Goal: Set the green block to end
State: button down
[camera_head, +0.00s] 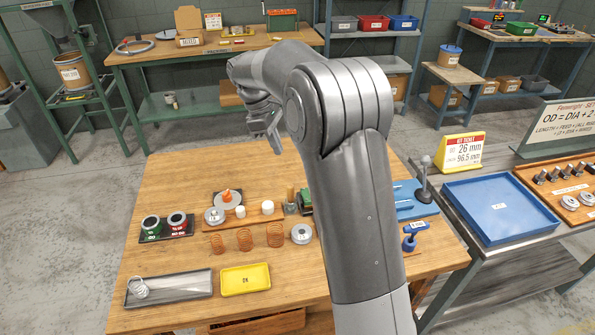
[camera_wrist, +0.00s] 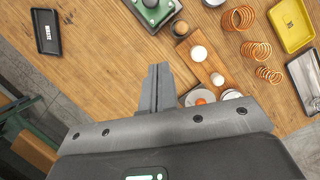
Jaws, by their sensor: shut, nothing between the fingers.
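The green block (camera_head: 306,199) is mostly hidden behind my arm in the head view. In the wrist view a green block (camera_wrist: 153,10) with a round grey top part sits on a grey base, cut off by the top edge. Any setting marks on it are too small or hidden to read. My gripper (camera_head: 272,137) hangs above the far part of the wooden table in the head view. In the wrist view its fingers (camera_wrist: 158,70) are together, empty, and apart from the block.
A wooden board (camera_wrist: 205,65) with white cylinders lies near the block, beside several copper springs (camera_head: 245,239). A yellow tray (camera_head: 261,278) and grey tray (camera_head: 150,291) lie in front. A black tray (camera_wrist: 39,44) stands apart. The table's far left is clear.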

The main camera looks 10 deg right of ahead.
send_near(302, 191)
notch_tip(302, 191, down, 3)
jog(key=shift+s+d+f, duration=0.2)
jog(key=shift+d+f, duration=0.05)
jog(key=shift+d, duration=0.2)
jog(key=shift+s+d+f, duration=0.2)
jog(key=shift+d, duration=0.2)
jog(key=shift+s+d, duration=0.2)
jog(key=shift+d, duration=0.25)
jog(key=d, duration=1.3)
jog(key=shift+d+f, duration=0.1)
jog(key=shift+d, duration=0.15)
jog(key=a, duration=0.1)
jog(key=w+a, duration=0.1)
jog(key=w+a+r, duration=0.1)
jog(key=a, duration=0.1)
jog(key=shift+a, duration=0.15)
jog(key=v, duration=0.9)
jog(key=shift+r, duration=0.3)
